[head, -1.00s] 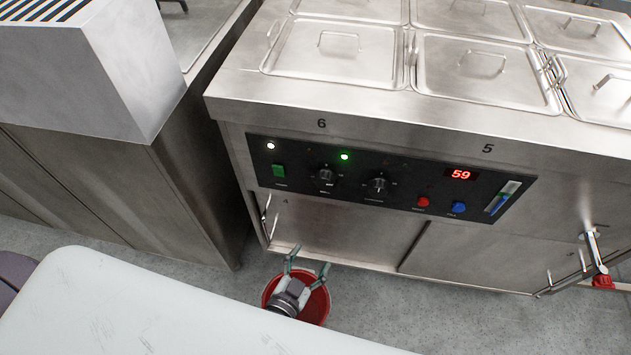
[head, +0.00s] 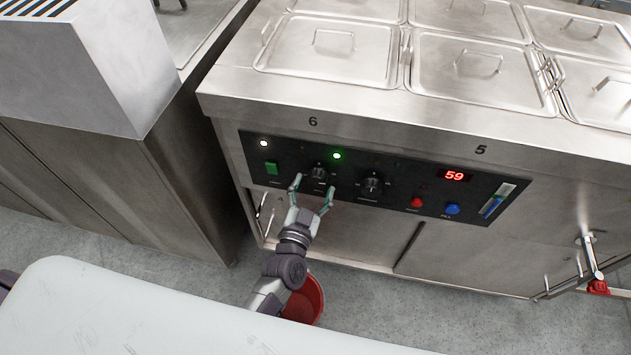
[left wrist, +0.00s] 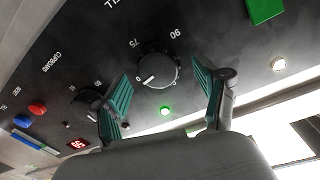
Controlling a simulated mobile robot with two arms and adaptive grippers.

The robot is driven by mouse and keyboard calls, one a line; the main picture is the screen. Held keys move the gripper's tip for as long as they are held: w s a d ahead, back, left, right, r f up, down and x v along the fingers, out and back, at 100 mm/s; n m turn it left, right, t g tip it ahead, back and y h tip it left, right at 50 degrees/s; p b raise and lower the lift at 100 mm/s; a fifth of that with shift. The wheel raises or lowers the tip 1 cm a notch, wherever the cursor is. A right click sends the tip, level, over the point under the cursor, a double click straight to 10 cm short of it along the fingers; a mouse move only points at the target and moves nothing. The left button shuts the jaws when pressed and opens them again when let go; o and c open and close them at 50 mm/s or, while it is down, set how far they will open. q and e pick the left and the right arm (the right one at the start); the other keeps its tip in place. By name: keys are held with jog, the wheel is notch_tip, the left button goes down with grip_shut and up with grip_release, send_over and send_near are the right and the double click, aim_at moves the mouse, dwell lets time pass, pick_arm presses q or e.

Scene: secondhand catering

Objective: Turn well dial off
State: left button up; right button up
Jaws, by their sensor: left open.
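The well dial (head: 319,173) is a black round knob on the left half of the black control panel. In the left wrist view the dial (left wrist: 160,68) appears upside down, between the two fingers, with numbers around it. I cannot read its setting for certain. My left gripper (head: 313,184) is open and empty, just in front of and slightly below the dial, a finger towards each side. Its teal finger pads also show in the left wrist view (left wrist: 163,98). I cannot tell whether they touch the dial. My right gripper is out of view.
The cupboard dial (head: 372,184) is right of the well dial. A green lamp (head: 337,156) and white lamp (head: 263,143) are lit; the display (head: 454,175) reads 59. A green switch (head: 271,168), red button (head: 417,202) and blue button (head: 452,209) share the panel. A red bucket (head: 306,300) stands below.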

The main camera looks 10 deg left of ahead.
pick_arm(q)
jog(key=shift+w, duration=0.9)
jog(key=shift+c, duration=0.3)
jog(key=c, duration=1.1)
